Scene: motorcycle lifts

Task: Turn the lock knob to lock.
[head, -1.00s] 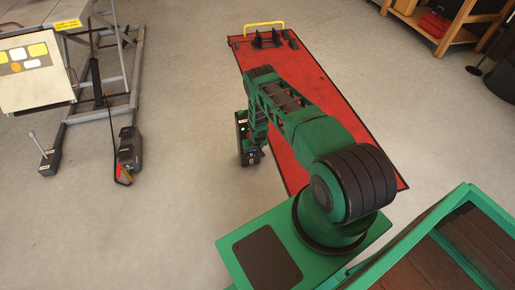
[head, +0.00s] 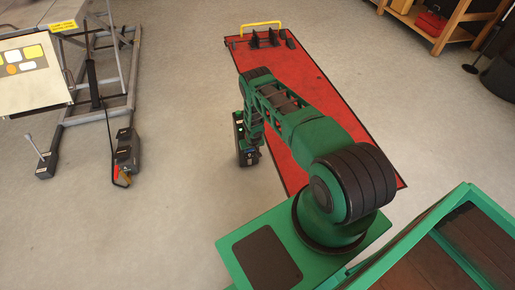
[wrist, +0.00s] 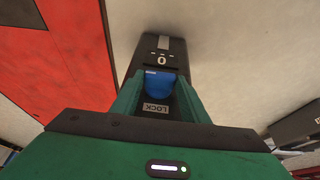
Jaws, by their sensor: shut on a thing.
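A blue lock knob (wrist: 160,84) sits on a dark control box (wrist: 172,47) in the wrist view. My gripper (wrist: 159,91) has its green fingers on either side of the knob and is shut on it. A LOCK label (wrist: 156,107) shows on the near side of the knob, and a white 0 mark (wrist: 162,60) on the far side. The knob's pointer direction is not clear. In the head view the dark box (head: 246,157) stands beside the red lift platform (head: 310,85), with the end of my arm over it. The knob is hidden there.
Another lift frame (head: 90,125) with a pale panel (head: 30,68) and a pedal box (head: 128,150) stands at the left. A wooden shelf (head: 435,30) and a dark bin (head: 502,78) are at the right. The floor between the lifts is clear.

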